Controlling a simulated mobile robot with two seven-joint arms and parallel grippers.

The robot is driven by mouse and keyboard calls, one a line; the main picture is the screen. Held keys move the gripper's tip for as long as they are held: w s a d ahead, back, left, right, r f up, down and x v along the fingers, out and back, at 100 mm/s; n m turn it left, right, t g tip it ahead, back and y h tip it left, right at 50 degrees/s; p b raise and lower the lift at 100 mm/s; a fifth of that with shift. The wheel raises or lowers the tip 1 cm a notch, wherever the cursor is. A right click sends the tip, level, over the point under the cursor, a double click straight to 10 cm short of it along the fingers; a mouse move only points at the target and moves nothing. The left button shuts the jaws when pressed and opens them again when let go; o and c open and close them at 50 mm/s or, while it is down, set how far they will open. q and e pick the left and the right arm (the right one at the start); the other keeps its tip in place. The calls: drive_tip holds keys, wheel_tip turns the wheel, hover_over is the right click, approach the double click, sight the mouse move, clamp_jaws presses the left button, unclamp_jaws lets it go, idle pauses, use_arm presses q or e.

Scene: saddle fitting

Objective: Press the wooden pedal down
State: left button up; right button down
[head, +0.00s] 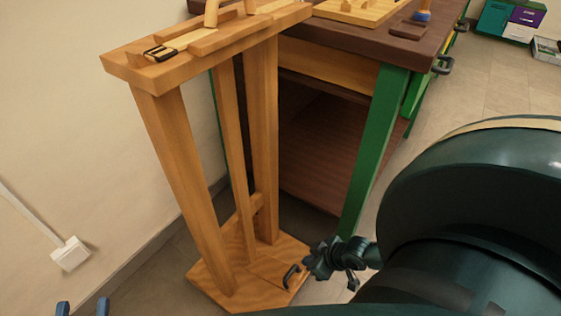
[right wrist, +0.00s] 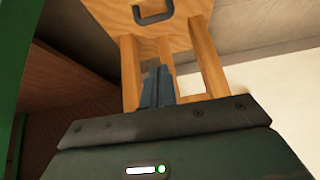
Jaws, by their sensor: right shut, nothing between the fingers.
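The wooden stand (head: 182,170) rises from a flat wooden base (head: 215,284) on the floor. A wooden board with a dark loop handle (head: 291,275) lies at the base's right side; I take it for the pedal (head: 268,268), but cannot tell how far it is pressed. My right gripper (head: 314,262) is low beside the handle, just right of it. In the right wrist view the gripper (right wrist: 158,76) is shut and empty, with the handle (right wrist: 153,14) beyond its fingertips. My left gripper (head: 83,305) shows only two blue fingertips, spread apart at the bottom left.
A workbench with a green leg (head: 374,150) and brown lower shelf stands right behind the stand. A wall (head: 60,100) with a white socket box (head: 70,254) is at the left. Clear tiled floor (head: 490,90) lies at upper right.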

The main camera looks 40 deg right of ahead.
use_arm(q)
drive_tip(key=shift+s+r, duration=0.1)
use_arm(e)
drive_tip(key=shift+d, duration=0.1)
